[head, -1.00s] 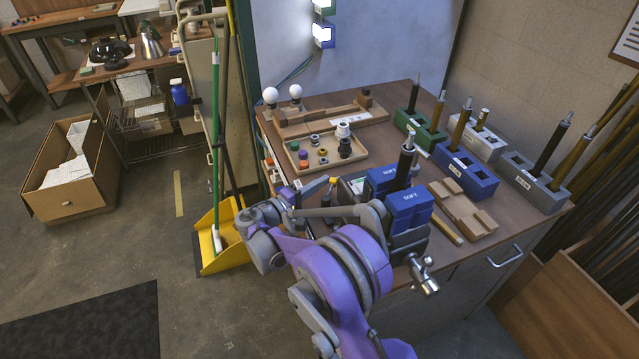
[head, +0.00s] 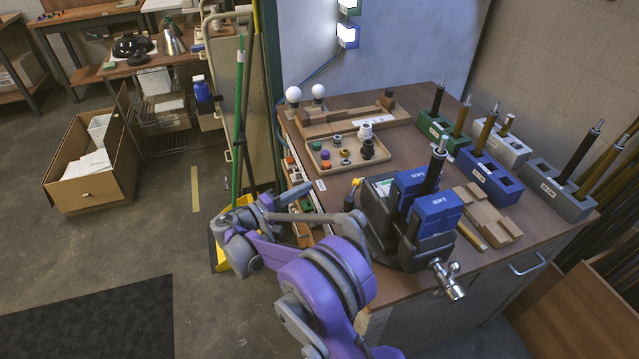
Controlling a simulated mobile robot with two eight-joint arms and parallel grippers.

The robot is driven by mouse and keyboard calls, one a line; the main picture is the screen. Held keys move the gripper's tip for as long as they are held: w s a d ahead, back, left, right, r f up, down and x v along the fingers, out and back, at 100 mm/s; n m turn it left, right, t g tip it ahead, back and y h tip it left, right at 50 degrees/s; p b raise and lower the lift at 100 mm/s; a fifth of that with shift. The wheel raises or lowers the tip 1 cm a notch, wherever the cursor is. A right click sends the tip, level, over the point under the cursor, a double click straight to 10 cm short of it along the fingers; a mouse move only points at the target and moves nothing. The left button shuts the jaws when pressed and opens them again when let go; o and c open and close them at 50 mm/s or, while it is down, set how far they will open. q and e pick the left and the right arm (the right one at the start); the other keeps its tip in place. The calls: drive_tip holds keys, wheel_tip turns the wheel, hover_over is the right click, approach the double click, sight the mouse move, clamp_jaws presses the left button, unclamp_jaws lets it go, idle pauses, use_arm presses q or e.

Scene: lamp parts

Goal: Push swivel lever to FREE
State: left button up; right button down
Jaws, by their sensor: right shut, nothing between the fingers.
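The vise (head: 378,212), dark grey with blue SOFT jaw covers (head: 433,208), stands at the bench's near edge and grips an upright black tube (head: 434,168) with a metal tip. A small yellow tip (head: 356,183), which looks like the swivel lever's end, shows at the vise's left side. The rest of the lever is hidden and no FREE mark can be read. My right gripper (head: 311,185) is shut and empty, left of the yellow tip and apart from it in the picture. My left gripper is out of view.
A wooden tray (head: 326,163) of small parts lies behind the vise. Grey, blue (head: 484,180) and green tube holders stand at the right and back. A wooden block (head: 493,219) lies right of the vise. A yellow dustpan (head: 217,262) stands on the floor at the left.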

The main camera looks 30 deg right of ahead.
drive_tip(key=shift+w+a, duration=0.2)
drive_tip(key=shift+a, duration=0.85)
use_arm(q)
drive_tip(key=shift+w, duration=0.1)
